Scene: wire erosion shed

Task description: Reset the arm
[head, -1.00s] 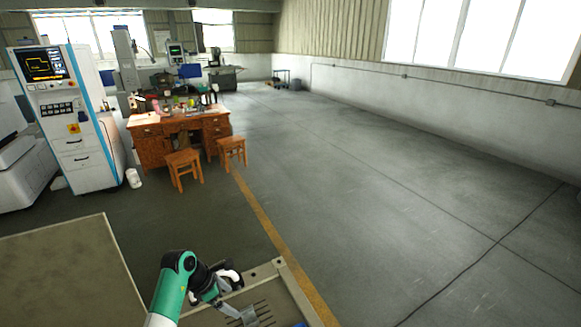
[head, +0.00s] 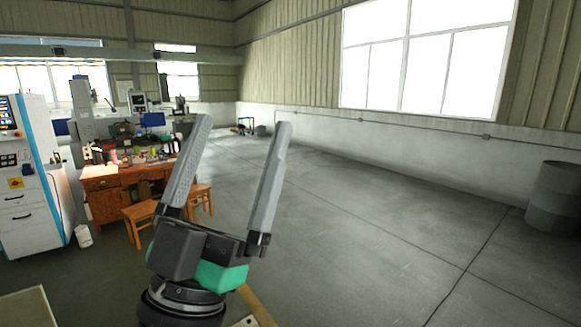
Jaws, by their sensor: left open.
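My left gripper (head: 240,128) stands upright in the lower middle of the head view, close to the camera. Its two long grey fingers point up and are spread apart. The black and green wrist (head: 215,270) is below the fingers. My right gripper is not in the view.
A wooden desk (head: 104,198) with items on it and wooden stools (head: 140,212) stand behind the gripper at left. A white machine cabinet (head: 28,215) is at far left. A grey drum (head: 556,200) stands at right. The floor (head: 370,230) between is clear.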

